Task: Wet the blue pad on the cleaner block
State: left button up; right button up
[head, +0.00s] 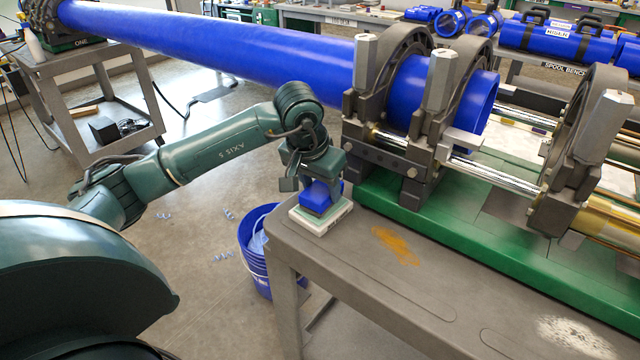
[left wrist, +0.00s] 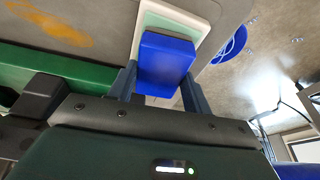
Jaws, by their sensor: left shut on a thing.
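The blue pad (head: 316,199) is a small blue block between the fingers of my left gripper (head: 320,184), which is shut on its sides. In the left wrist view the pad (left wrist: 166,62) sits between the two dark fingers. The cleaner block also shows behind the pad in the left wrist view (left wrist: 176,18). My right gripper is not in view.
The clamp rings (head: 455,110) and the long blue pipe (head: 220,40) stand just behind and right of the gripper. A blue bucket (head: 258,262) is on the floor beside the cart. The grey cart top (head: 370,290) is mostly clear, with an orange stain and a whitish patch.

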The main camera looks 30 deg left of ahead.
aim_at(320, 190)
pick_arm(q)
jog(key=shift+f+b, duration=0.45)
jog(key=shift+f, duration=0.05)
dwell(1.4)
jog(key=shift+r, duration=0.15)
jog(key=shift+r+p, duration=2.3)
jog(key=shift+r, duration=1.15)
